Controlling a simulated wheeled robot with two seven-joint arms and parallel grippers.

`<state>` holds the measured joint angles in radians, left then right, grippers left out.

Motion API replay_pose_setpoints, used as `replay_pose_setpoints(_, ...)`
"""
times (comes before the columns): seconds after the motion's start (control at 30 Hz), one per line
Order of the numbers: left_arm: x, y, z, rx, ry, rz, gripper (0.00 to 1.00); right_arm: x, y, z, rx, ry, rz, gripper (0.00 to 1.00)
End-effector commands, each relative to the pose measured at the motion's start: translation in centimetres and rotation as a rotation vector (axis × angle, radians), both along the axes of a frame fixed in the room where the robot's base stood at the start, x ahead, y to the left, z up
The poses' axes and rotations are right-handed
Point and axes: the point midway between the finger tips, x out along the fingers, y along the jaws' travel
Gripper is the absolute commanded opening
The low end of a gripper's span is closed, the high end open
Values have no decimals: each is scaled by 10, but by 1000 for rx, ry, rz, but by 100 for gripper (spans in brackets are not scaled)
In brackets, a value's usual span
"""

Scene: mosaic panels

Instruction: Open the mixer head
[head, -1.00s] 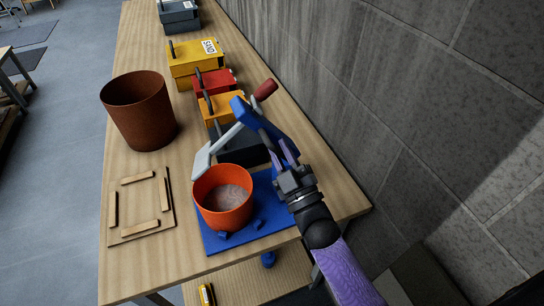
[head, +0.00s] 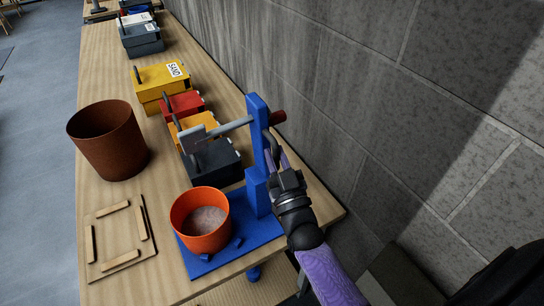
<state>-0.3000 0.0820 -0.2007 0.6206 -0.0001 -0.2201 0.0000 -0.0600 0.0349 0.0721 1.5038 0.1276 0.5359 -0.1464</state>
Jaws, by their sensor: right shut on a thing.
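The mixer stands on a blue base plate (head: 260,232) on the bench. Its blue head (head: 257,122) now points upward, and its grey shaft with a flat paddle (head: 191,138) reaches out to the left, above and clear of the orange bowl (head: 203,224). The bowl sits on the plate with a pinkish-grey mix inside. My right gripper (head: 275,152) is shut on the mixer head at its right side; its fingertips are partly hidden. My left gripper is not in view.
A brown bucket (head: 108,145) and a wooden frame on a board (head: 92,270) are on the left. Yellow (head: 152,92), red, orange and dark boxes stand in a row behind the mixer. A grey block wall (head: 340,90) runs close along the right.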

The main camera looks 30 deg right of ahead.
Motion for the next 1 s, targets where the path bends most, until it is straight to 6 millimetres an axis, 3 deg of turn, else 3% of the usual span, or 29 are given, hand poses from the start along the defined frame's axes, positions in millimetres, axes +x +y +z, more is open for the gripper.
replay_pose_setpoints(0.43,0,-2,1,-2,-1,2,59,0,-2,2,10,-6,-2,0)
replay_pose_setpoints(0.47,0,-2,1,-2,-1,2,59,0,-2,2,9,-5,-2,24)
replay_pose_setpoints(0.6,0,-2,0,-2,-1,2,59,0,-1,1,9,-3,-1,54)
replay_pose_setpoints(0.87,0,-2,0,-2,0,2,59,0,-1,0,8,0,-1,55)
replay_pose_setpoints(1.0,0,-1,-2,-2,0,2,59,-12,1,-7,8,2,0,55)
